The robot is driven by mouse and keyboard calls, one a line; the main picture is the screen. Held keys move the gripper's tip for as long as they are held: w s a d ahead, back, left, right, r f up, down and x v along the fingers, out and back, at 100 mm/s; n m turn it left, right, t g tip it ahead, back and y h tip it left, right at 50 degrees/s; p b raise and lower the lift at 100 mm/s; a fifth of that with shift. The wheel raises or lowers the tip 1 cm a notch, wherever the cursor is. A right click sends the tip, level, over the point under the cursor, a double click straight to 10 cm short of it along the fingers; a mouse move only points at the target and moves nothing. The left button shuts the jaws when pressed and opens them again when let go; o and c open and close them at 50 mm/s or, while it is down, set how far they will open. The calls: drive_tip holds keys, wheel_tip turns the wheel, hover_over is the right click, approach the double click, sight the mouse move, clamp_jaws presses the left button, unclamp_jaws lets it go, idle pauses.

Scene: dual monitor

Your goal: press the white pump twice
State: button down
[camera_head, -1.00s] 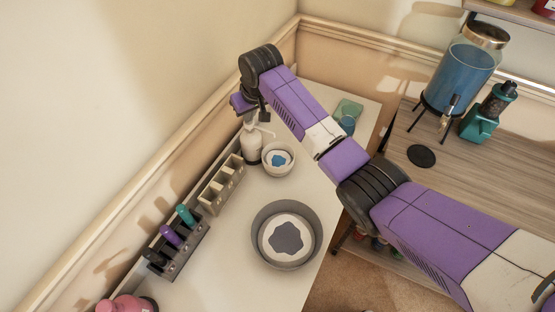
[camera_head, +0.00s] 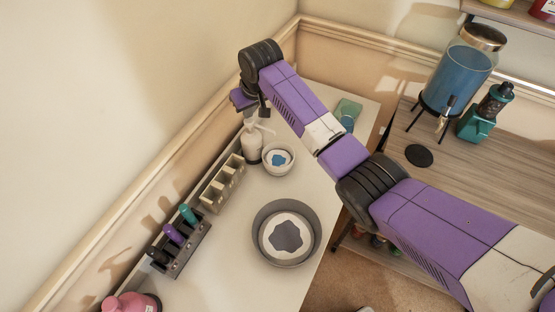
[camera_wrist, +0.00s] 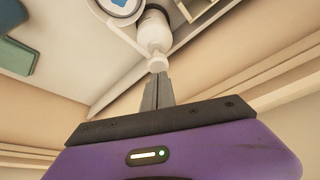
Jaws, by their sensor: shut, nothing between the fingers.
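The white pump bottle (camera_head: 252,148) stands upright on the white table by the wall, its spout pointing right. In the wrist view the bottle (camera_wrist: 155,32) is at the top centre, with its pump head facing my fingertips. My gripper (camera_wrist: 160,76) is shut and empty, its fingertips right at the pump head. I cannot tell whether they touch it. In the head view my gripper (camera_head: 248,114) is above the bottle, its fingers mostly hidden by my wrist.
A small bowl (camera_head: 291,163) stands right beside the bottle, and a large grey bowl (camera_head: 314,236) is nearer. A compartment holder (camera_head: 221,184) and a rack with coloured items (camera_head: 178,252) line the wall side. A blue dispenser (camera_head: 464,68) stands on the right-hand wooden table.

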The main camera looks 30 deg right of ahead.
drive_tip(key=shift+r+p, duration=1.95)
drive_tip(key=shift+r, duration=1.05)
